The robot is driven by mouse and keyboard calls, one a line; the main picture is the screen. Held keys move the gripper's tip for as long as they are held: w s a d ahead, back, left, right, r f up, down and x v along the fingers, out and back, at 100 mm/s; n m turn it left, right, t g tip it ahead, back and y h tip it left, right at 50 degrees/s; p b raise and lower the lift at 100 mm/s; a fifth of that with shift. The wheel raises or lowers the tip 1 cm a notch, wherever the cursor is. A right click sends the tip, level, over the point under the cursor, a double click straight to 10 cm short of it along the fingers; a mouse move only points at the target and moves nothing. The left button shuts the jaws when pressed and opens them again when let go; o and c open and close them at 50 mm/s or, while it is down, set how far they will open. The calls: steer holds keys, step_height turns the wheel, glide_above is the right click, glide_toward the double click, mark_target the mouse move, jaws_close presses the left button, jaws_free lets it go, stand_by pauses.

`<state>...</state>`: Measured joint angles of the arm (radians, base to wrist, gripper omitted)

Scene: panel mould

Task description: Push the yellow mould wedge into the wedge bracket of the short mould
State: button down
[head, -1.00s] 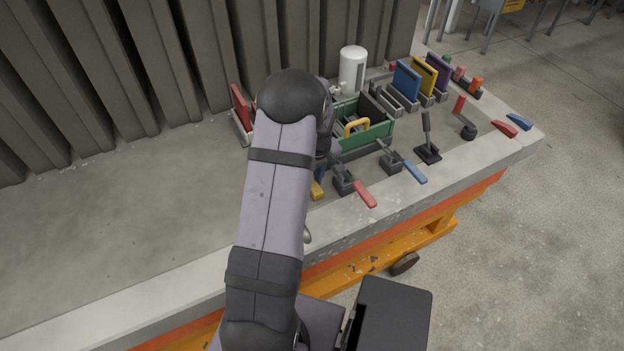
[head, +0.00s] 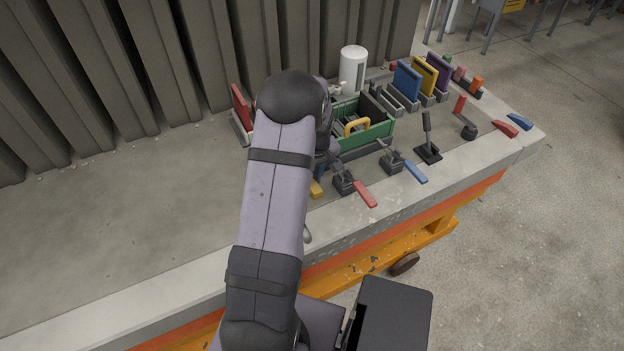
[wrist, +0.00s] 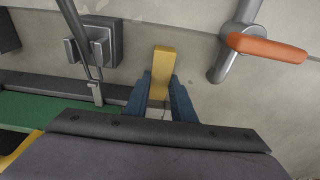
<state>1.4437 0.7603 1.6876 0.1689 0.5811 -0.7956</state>
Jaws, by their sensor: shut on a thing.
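The yellow wedge (wrist: 161,68) is held between the two blue fingers of my gripper (wrist: 160,88) in the wrist view, its far end sticking out past the fingertips. In the head view the wedge (head: 317,189) shows just right of my arm, under a blue finger, close to the table surface. A green box-shaped mould (head: 372,143) with a yellow handle stands behind it to the right; I cannot tell if this is the short mould. Its green edge (wrist: 50,111) shows at the left of the wrist view.
An orange lever (wrist: 266,47) on a metal pipe is right of the wedge in the wrist view. The left of the table (head: 130,220) is clear.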

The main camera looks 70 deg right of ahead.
steer(key=shift+w+d, duration=0.65)
steer(key=shift+w+d, duration=0.45)
steer(key=shift+w, duration=0.05)
steer(key=shift+d, duration=0.1)
steer(key=c, duration=1.4)
jaws_free()
steer(key=shift+w+r, duration=0.1)
steer(key=shift+c, duration=0.2)
steer(key=shift+d, duration=0.1)
